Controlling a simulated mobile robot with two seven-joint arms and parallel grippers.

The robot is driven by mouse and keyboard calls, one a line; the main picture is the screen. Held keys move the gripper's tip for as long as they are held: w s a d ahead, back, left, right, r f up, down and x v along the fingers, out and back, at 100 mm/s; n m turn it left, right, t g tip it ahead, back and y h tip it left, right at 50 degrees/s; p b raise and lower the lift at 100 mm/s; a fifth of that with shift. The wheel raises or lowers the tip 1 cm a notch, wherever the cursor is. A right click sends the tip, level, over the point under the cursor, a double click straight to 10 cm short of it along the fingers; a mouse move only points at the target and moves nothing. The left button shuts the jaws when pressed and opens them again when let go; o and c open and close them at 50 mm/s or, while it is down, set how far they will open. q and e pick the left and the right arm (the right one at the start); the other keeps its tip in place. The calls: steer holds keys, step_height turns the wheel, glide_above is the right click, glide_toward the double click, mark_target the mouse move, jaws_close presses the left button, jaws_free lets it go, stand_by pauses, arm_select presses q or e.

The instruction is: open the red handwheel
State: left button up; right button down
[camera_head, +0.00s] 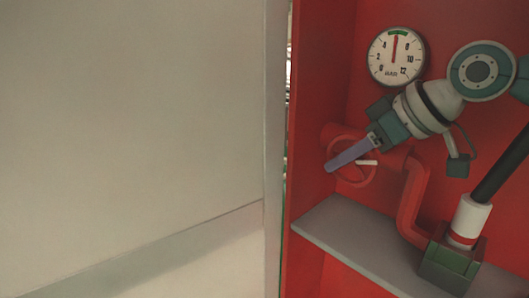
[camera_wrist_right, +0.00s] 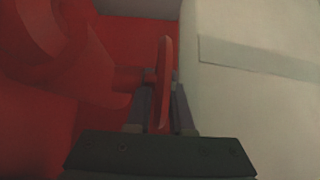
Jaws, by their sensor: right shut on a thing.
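The red handwheel (camera_head: 371,176) sits on a red pipe inside a red cabinet in the head view. My right gripper (camera_head: 334,166) reaches across it from the upper right, its fingers lying over the wheel. In the right wrist view the wheel (camera_wrist_right: 164,70) shows edge-on, upright, as a thin red rim. The fingers of my right gripper (camera_wrist_right: 161,98) stand on either side of it, shut on the rim. The fingers and wrist hide part of the wheel in the head view. My left gripper is not in view.
A round white gauge (camera_head: 396,56) hangs on the cabinet's back wall above the wheel, its red needle pointing up. A grey shelf (camera_head: 342,232) runs below. A red pipe (camera_head: 411,200) bends down beside the wheel. A large pale panel (camera_head: 130,120) fills the left.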

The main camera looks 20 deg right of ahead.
steer(key=shift+t+y+b, duration=0.5)
steer(key=shift+t+b, duration=0.15)
steer(key=shift+t, duration=0.35)
steer(key=shift+r, duration=0.15)
steer(key=shift+t, duration=0.3)
steer(key=shift+r, duration=0.1)
steer(key=c, duration=0.8)
jaws_free()
